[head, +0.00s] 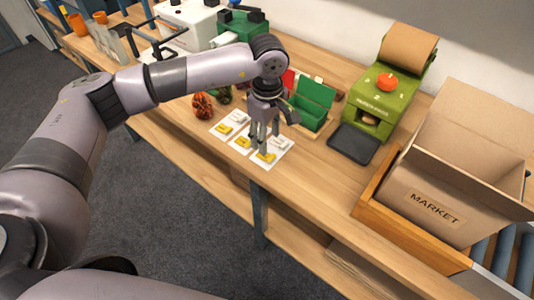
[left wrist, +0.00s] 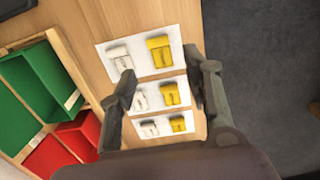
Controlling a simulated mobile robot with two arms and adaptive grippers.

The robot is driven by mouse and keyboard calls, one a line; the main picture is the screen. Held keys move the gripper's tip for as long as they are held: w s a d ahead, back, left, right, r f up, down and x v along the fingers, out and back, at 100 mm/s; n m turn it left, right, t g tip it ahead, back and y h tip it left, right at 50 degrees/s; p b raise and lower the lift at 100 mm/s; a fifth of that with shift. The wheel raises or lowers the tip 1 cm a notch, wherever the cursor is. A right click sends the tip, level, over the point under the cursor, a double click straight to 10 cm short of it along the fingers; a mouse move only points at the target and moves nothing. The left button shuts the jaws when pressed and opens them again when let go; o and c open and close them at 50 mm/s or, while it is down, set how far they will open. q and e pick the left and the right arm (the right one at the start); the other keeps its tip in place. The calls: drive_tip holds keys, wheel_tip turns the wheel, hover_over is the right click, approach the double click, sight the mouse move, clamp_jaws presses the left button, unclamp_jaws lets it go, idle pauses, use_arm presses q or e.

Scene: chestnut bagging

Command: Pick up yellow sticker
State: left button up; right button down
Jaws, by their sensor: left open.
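Several yellow stickers lie on white cards; in the head view one is on the right card (head: 266,157) and one on the left card (head: 224,129). The left wrist view shows three folded yellow pieces, the top one (left wrist: 160,50) largest, the middle one (left wrist: 170,93) and the bottom one (left wrist: 178,123). White stickers (left wrist: 119,58) lie beside them. My left gripper (head: 258,148) points down over the cards, open and empty; in the wrist view its fingers (left wrist: 165,72) straddle the cards. Whether it touches them I cannot tell. My right gripper is not in view.
A green bin (head: 314,98) and a red bin (left wrist: 75,138) stand behind the cards. A green machine (head: 377,100) and a dark tray (head: 354,143) are to the right. An open MARKET box (head: 430,190) stands at far right. Red net bags (head: 202,105) lie left.

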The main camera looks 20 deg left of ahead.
sight(269, 159)
use_arm(q)
drive_tip(key=shift+f, duration=0.6)
drive_tip(key=shift+s+d+f, duration=0.1)
drive_tip(key=shift+f, duration=0.2)
wheel_tip(269, 159, down, 4)
drive_tip(key=shift+d+r+p, duration=0.15)
drive_tip(key=shift+p, duration=0.65)
drive_tip(key=shift+f, duration=0.45)
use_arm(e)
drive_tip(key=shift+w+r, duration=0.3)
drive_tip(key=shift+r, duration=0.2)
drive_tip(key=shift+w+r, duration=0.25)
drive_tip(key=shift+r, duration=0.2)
use_arm(q)
drive_tip(key=shift+c, duration=0.6)
drive_tip(key=c, duration=0.6)
drive_tip(key=shift+c, duration=0.2)
